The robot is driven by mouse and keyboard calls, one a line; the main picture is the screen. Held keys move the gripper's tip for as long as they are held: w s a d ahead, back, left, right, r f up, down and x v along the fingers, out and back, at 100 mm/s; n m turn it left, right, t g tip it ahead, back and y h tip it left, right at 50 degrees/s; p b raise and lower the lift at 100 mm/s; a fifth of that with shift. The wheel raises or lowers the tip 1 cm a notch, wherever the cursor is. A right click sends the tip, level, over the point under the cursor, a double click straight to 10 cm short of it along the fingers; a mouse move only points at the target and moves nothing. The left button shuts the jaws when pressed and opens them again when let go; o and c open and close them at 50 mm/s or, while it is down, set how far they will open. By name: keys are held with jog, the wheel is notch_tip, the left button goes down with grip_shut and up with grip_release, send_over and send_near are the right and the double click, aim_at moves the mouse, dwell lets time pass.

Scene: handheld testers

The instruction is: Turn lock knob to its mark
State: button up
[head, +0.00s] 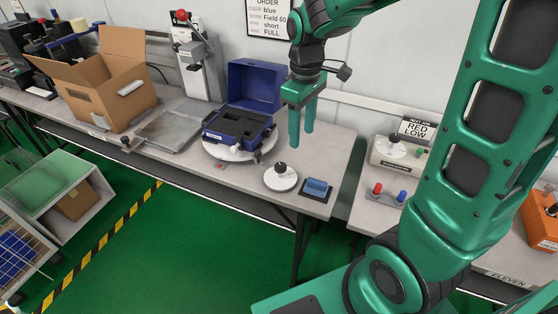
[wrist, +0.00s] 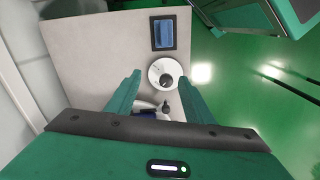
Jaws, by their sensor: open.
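A white round dial with a black knob (head: 281,170) lies near the front edge of the grey bench; the knob also shows in the wrist view (wrist: 167,80). A second small dark knob (head: 257,154) stands at the rim of a white turntable (head: 228,154) under an open blue case (head: 240,118). I cannot tell from the pictures which is the lock knob, and no mark on either dial is readable. My gripper (head: 301,138) is open and empty, pointing down above the bench behind the white dial. In the wrist view the dial shows beyond its fingertips.
A blue block (head: 316,187) on a dark pad sits right of the dial. A cardboard box (head: 108,85), a metal plate (head: 167,130) and a grey press (head: 203,72) stand left. A tester (head: 400,155) is on the right bench, past a gap.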

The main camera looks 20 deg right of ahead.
aim_at(280, 165)
jog(key=w+a+f+n, duration=0.2)
jog(key=w+a, duration=0.1)
jog(key=a, duration=0.2)
jog(key=f, duration=1)
jog(key=shift+d+f, duration=0.2)
jog(key=shift+f, duration=0.05)
